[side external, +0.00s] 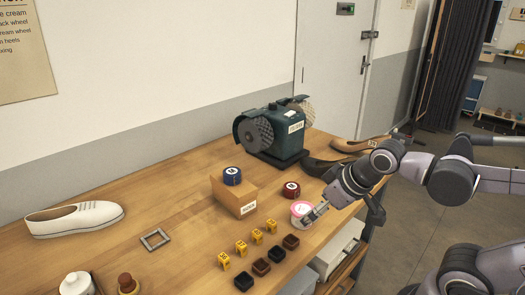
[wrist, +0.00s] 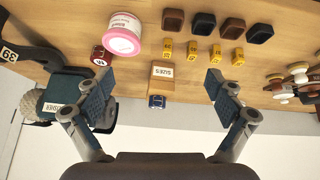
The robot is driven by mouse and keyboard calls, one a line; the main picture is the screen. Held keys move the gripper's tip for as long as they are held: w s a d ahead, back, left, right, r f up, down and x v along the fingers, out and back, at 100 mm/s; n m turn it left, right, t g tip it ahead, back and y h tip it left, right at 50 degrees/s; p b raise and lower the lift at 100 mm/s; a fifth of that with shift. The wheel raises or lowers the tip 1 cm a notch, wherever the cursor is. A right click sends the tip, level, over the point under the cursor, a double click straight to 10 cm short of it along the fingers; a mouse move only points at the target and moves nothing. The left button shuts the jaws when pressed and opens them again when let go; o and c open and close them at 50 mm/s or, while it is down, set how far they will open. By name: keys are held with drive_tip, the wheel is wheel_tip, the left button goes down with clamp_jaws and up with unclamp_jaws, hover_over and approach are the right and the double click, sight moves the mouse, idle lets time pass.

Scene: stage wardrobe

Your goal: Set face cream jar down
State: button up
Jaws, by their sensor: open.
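The face cream jar (side external: 301,210), white with pink, appears to stand on the wooden workbench just left of my gripper (side external: 317,212) in the side external view. In the wrist view the jar (wrist: 122,35) shows its pink rim and a printed label too small to read. It lies beyond and toward the left finger of my gripper (wrist: 160,85), outside the jaws. In the side external view my fingers cover part of the jar's right side.
A dark red tin (side external: 291,189) stands close behind the jar. A wooden block (side external: 233,197) bears a blue tin (side external: 232,176). Several yellow tags (side external: 257,237) and dark blocks (side external: 261,267) lie in front.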

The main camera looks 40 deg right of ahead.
drive_tip(key=w+n+g+h, duration=0.1)
drive_tip(key=n, duration=0.2)
drive_tip(key=n+g+h, duration=0.3)
drive_tip(key=n+h, duration=0.4)
drive_tip(key=n, duration=0.4)
approach(302, 210)
drive_tip(key=shift+d+f, duration=0.15)
drive_tip(key=shift+f, duration=0.5)
drive_tip(key=shift+w+a+f+n+h, duration=0.1)
drive_tip(key=shift+w+a+n+h, duration=0.1)
drive_tip(key=shift+a+n+h, duration=0.3)
drive_tip(key=shift+w+a+f+n+h, duration=0.1)
drive_tip(key=shift+w+f+n+h, duration=0.15)
drive_tip(key=shift+n, duration=0.45)
drive_tip(key=shift+a+f+n+h, duration=0.15)
drive_tip(key=shift+a+n+h, duration=0.65)
drive_tip(key=shift+n+h, duration=0.2)
drive_tip(key=shift+s+a+f+n+h, duration=0.1)
drive_tip(key=shift+s+a+n+h, duration=0.05)
drive_tip(key=shift+a+n+h, duration=0.2)
drive_tip(key=shift+s+a+f+n+h, duration=0.15)
drive_tip(key=shift+a+n+h, duration=0.1)
drive_tip(key=shift+a+h, duration=0.1)
drive_tip(key=shift+x, duration=5.35)
drive_tip(key=shift+s, duration=0.15)
drive_tip(key=c, duration=1.5)
